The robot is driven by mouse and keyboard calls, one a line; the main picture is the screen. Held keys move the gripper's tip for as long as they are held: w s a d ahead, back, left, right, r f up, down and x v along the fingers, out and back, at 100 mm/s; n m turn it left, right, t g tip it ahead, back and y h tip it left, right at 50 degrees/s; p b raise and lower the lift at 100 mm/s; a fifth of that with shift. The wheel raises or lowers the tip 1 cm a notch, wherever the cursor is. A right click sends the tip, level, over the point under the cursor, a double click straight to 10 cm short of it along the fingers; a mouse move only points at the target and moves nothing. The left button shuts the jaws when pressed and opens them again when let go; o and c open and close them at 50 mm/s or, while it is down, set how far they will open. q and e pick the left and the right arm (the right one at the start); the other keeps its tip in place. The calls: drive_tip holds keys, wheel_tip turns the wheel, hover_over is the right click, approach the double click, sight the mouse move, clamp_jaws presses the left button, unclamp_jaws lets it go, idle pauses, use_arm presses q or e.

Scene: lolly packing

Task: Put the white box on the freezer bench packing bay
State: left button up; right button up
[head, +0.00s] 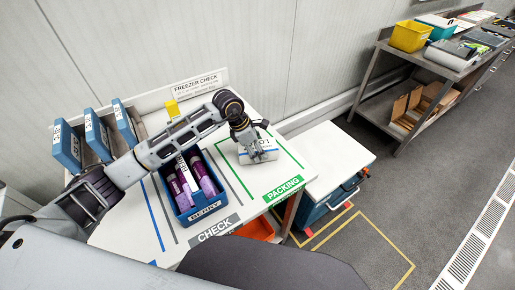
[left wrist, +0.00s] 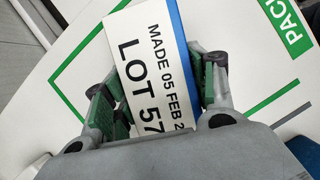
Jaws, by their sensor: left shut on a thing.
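The white box (left wrist: 150,70) with a blue edge and a printed label, "MADE 05 FEB" and "LOT 57", sits between the fingers of my left gripper (left wrist: 160,95) in the left wrist view. In the head view, my left gripper (head: 250,143) is shut on the white box (head: 262,154) from above. The box is over the green-outlined packing bay (head: 280,168), near the sign "PACKING". I cannot tell whether the box touches the bench. My right gripper is not in view.
A blue bin (head: 207,211) with purple-wrapped items stands left of the bay, beside the "CHECK" area (head: 214,229). Several blue holders (head: 97,134) line the bench's left side. A metal shelf (head: 411,92) is at the far right.

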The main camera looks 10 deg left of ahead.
use_arm(q)
drive_tip(key=shift+f, duration=0.1)
drive_tip(key=o, duration=1.3)
drive_tip(key=shift+c, duration=0.2)
drive_tip(key=b+v, duration=0.1)
drive_tip(key=v, duration=1)
drive_tip(key=shift+a, duration=0.1)
drive_tip(key=shift+a+r, duration=0.1)
drive_tip(key=shift+r, duration=0.2)
drive_tip(key=shift+a+r, duration=0.1)
drive_tip(key=shift+r, duration=0.2)
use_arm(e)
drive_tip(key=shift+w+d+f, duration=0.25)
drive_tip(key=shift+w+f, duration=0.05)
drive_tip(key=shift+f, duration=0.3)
